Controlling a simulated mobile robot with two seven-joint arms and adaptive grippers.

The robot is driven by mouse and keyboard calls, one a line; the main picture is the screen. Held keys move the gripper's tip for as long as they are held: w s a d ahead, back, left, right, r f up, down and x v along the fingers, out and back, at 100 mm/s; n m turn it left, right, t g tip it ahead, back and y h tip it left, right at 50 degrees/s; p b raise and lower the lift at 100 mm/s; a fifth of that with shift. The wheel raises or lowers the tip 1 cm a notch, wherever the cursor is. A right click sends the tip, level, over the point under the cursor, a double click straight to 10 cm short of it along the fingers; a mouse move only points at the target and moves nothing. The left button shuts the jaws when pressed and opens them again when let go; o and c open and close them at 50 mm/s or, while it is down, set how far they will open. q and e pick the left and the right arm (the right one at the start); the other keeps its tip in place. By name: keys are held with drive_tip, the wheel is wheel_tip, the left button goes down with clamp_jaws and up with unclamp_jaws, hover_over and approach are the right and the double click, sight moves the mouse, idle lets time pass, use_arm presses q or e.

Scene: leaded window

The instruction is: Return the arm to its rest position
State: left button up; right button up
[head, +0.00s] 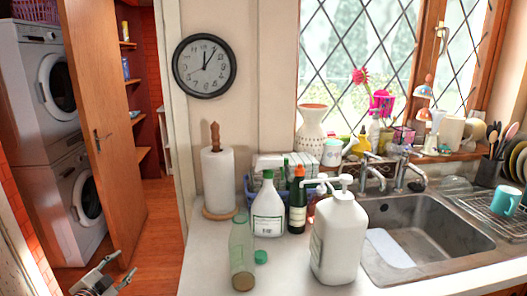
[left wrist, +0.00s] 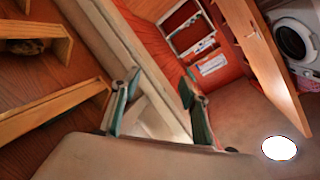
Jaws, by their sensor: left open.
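My left gripper (head: 125,266) shows at the bottom left of the head view, low in front of the doorway and left of the white counter (head: 205,270). Its two fingers are apart with nothing between them. In the left wrist view the two green-grey fingers of my left gripper (left wrist: 158,108) are spread wide and empty. They are apart from the counter items. Most of the left arm is outside the head view. My right gripper is in neither view.
The counter holds a large white pump bottle (head: 338,240), a clear green bottle (head: 242,252), a white spray bottle (head: 267,208) and a paper towel roll (head: 218,180). The sink (head: 425,225) is at right. An open wooden door (head: 112,120) and stacked washing machines (head: 50,130) stand at left.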

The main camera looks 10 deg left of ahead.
use_arm(q)
drive_tip(key=s+d+f+n+g+h, duration=0.1)
drive_tip(key=s+d+f, duration=0.4)
drive_tip(key=s+d, duration=0.4)
drive_tip(key=s+d+f+n+g+h, duration=0.1)
drive_tip(key=s+d+f+h, duration=0.1)
drive_tip(key=s+d+f, duration=0.4)
drive_tip(key=s+d+f+n+g+h, duration=0.1)
drive_tip(key=s+d+f, duration=0.5)
drive_tip(key=s+d, duration=0.7)
drive_tip(key=d+n, duration=0.1)
drive_tip(key=d, duration=0.4)
drive_tip(key=shift+d+g+h, duration=0.2)
drive_tip(key=shift+g+h, duration=0.1)
drive_tip(key=shift+g, duration=0.1)
